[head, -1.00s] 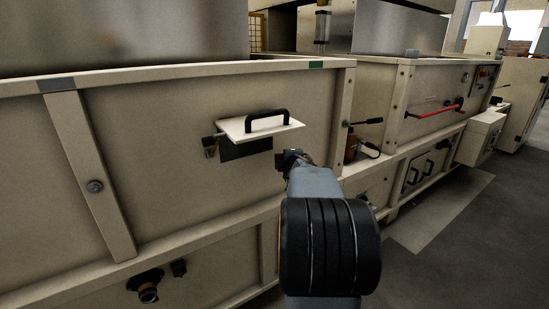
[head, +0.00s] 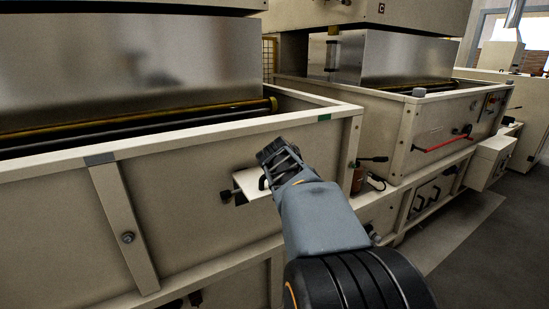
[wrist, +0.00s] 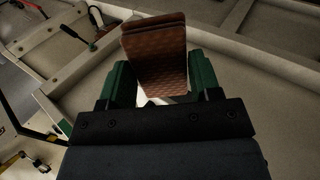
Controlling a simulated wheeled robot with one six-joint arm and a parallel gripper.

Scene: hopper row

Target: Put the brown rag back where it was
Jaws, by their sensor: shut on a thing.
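The brown rag (wrist: 154,62) shows in the wrist view as a folded, textured reddish-brown piece standing out between the green fingers of my gripper (wrist: 161,84). My gripper is shut on it. In the head view my gripper (head: 278,157) is in front of the near machine's front panel, over the right part of a white flap. I cannot clearly make out the rag in the head view.
The hopper's top rim (head: 225,130) lies just above. A second hopper with a red handle (head: 443,142) stands to the right. Grey floor (head: 478,230) is clear at right.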

